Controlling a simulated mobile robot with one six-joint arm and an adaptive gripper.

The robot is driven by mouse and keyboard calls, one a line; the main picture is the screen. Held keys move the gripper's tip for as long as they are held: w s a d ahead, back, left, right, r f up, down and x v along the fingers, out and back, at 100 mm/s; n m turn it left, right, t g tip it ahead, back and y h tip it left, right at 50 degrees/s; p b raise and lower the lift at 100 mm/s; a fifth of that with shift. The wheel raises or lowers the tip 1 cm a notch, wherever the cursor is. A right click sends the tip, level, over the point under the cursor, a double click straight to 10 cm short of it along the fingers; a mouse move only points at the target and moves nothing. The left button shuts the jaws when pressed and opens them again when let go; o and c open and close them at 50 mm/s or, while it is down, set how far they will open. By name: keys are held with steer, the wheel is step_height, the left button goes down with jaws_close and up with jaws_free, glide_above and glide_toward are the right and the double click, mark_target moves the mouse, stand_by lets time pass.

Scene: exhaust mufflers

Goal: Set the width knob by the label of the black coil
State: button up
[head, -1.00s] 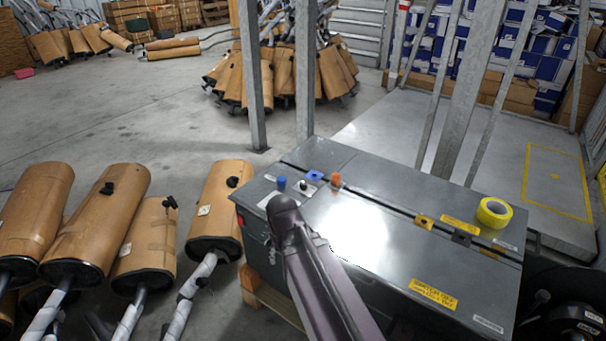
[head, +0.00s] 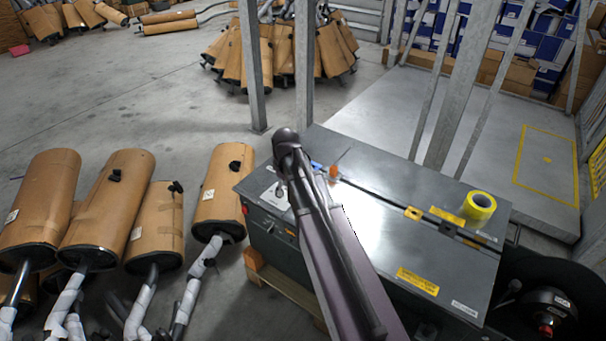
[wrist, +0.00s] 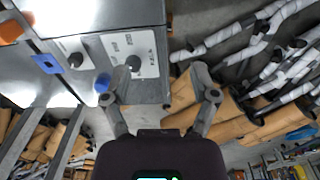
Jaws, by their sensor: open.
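The black coil (head: 545,300) stands at the lower right in the head view, beside the grey metal machine box; the print on its small white label is too small to read. In the wrist view a black knob (wrist: 133,63) sits on a white plate with marks around it. A second black knob (wrist: 76,60) sits on a smaller white plate. I cannot read which is the width knob.
A blue cylinder (wrist: 102,83) stands close to my left finger. An orange piece (head: 333,172) and a yellow tape roll (head: 480,207) are on the box top (head: 385,215). Wrapped mufflers (head: 105,205) stand left of the box. Metal posts (head: 253,70) rise behind it.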

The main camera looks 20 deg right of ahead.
steer(key=w+d+n, duration=0.9)
steer(key=w+d, duration=0.3)
steer(key=w, duration=0.4)
steer(key=shift+w+n+g, duration=0.3)
steer(key=shift+w, duration=0.1)
steer(key=shift+f, duration=0.15)
step_height(320, 180, down, 14)
steer(key=b, duration=1.3)
steer(key=shift+r+b, duration=0.2)
steer(key=shift+b, duration=0.2)
jaws_close()
